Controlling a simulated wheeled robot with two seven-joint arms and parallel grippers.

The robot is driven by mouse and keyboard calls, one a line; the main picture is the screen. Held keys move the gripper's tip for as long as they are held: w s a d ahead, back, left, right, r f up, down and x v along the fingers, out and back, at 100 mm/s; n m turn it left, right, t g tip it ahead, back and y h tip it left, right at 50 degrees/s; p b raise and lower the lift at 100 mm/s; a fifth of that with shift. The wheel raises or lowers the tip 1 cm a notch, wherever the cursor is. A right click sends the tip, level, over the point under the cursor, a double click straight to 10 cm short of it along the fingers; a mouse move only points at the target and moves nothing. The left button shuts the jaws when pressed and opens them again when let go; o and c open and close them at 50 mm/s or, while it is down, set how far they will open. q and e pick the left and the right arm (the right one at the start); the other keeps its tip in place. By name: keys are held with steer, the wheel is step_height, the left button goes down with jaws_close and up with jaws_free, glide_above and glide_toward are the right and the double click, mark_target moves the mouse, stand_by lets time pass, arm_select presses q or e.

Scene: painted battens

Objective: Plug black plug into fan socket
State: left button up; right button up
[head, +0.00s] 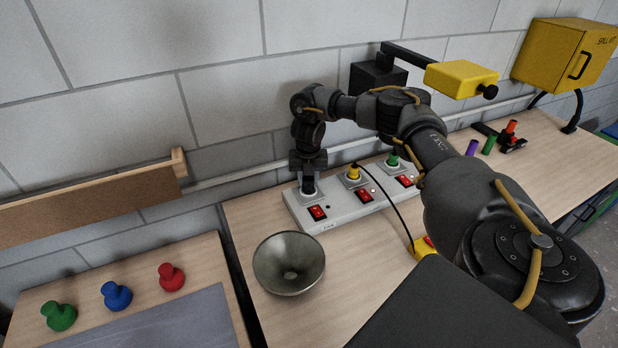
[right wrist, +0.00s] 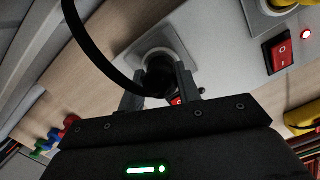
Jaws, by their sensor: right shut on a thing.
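A pale grey socket strip (head: 345,212) lies against the wall on the bench. My right gripper (head: 308,188) points down over its leftmost socket (head: 309,196). In the right wrist view, my right gripper (right wrist: 160,92) is shut on the black plug (right wrist: 158,76), whose black cable (right wrist: 88,48) curves away. The plug sits in line with the round pale socket (right wrist: 160,54), at or in its mouth; how deep I cannot tell. In the head view the gripper hides the plug. The small label below this socket is too small to read surely. My left gripper is not in view.
A yellow plug (head: 353,172) and a green plug (head: 392,160) stand in the other sockets, each with a red switch. A metal bowl (head: 289,262) stands in front of the strip. Red, blue and green knobs (head: 117,295) stand at left. My right arm covers the right side.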

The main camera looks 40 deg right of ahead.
mark_target(309, 180)
steer(key=shift+f+b, duration=0.3)
steer(key=shift+f, duration=0.25)
steer(key=o, duration=1)
steer(key=shift+r, duration=0.1)
steer(key=shift+r, duration=0.4)
steer(key=r, duration=0.6)
steer(key=s+a+r, duration=0.1)
steer(key=r, duration=0.2)
steer(key=shift+r, duration=0.35)
steer(key=shift+d, duration=0.1)
